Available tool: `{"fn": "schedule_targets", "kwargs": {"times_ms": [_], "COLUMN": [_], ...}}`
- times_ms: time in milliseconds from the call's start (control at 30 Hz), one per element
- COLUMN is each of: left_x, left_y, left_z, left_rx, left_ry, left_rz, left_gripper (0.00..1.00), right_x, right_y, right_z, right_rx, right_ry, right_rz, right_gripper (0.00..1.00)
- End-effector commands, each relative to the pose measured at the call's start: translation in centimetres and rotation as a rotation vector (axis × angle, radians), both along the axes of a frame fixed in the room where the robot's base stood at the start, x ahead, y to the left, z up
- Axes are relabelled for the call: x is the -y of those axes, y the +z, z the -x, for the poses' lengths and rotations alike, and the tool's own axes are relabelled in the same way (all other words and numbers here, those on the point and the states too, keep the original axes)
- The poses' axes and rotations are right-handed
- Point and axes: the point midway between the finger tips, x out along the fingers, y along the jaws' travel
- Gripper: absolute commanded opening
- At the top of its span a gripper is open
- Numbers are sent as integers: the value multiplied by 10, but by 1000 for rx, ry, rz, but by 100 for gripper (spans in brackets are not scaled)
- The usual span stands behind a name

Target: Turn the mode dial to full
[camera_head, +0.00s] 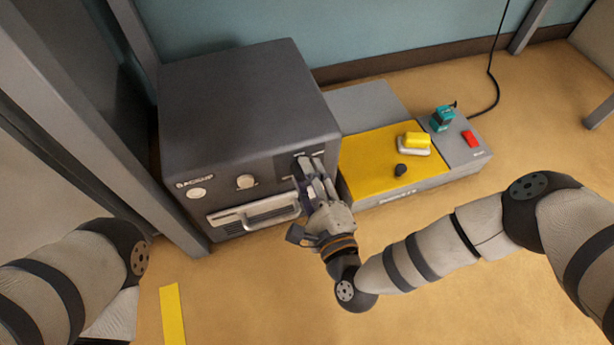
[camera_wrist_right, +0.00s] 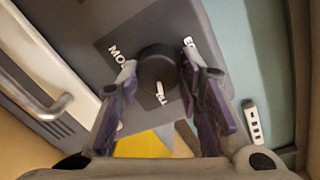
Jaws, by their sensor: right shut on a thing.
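The mode dial is a round black knob (camera_wrist_right: 157,66) with a pale mark on its lower side, in the right wrist view. White lettering stands around it on a dark panel; a label beginning "MO" is at its left, but the other words are too blurred or cut off to read. My right gripper (camera_wrist_right: 159,78) has its two fingers on either side of the dial, shut on it. In the head view my right gripper (camera_head: 312,178) is at the right end of the dark machine's front (camera_head: 245,95) and hides the dial. My left arm shows, but its gripper does not.
Pale knobs (camera_head: 245,181) and a wide handle (camera_head: 258,216) are on the machine's front. A yellow-topped bench (camera_head: 368,170) stands close at its right, bearing a black knob, a yellow block, a teal object (camera_head: 442,118) and a red piece (camera_head: 470,138). The floor in front is open.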

Motion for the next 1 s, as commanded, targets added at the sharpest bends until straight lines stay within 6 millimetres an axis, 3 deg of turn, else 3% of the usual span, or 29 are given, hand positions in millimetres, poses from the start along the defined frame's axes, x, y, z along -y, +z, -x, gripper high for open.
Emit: {"fn": "schedule_targets", "kwargs": {"times_ms": [333, 900, 933, 1000], "left_x": [1, 1, 1, 1], "left_y": [-6, -7, -7, -7], "left_z": [0, 0, 0, 0], "left_rx": [-5, -5, -5, -5], "left_ry": [0, 0, 0, 0], "left_rz": [2, 2, 2, 2], "left_gripper": [0, 0, 0, 0], "right_x": [-1, -1, -1, -1], "right_y": [2, 3, 3, 3], "right_z": [-3, -3, -3, -2], "right_rx": [-36, -43, -43, -44], "right_ry": [-1, -1, -1, -1], "right_rz": [-133, -161, -161, -161], "right_gripper": [6, 6, 36, 51]}}
